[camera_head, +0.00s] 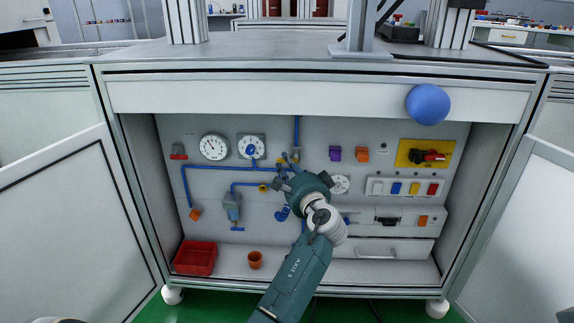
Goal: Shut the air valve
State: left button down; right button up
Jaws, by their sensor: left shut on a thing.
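The air valve (295,156) sits on the grey back panel inside the open cabinet, where a blue air line comes down from above. Brass-coloured fittings show there. My left gripper (285,172) reaches up from below and is shut on the air valve, just below these fittings. The gripper's body covers most of the valve, so the angle of its handle is hidden. My right gripper is not in view.
Two round gauges (214,147) and blue pipes (215,168) are left of the gripper. A yellow plate with a red switch (426,155) is at right. Open doors flank the cabinet.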

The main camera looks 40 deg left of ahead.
pick_arm(q)
jog(key=shift+f, duration=0.2)
jog(key=c, duration=1.6)
grip_release()
jog(key=shift+o, duration=0.2)
jog(key=shift+s+r, duration=0.1)
jog(key=v, duration=1.2)
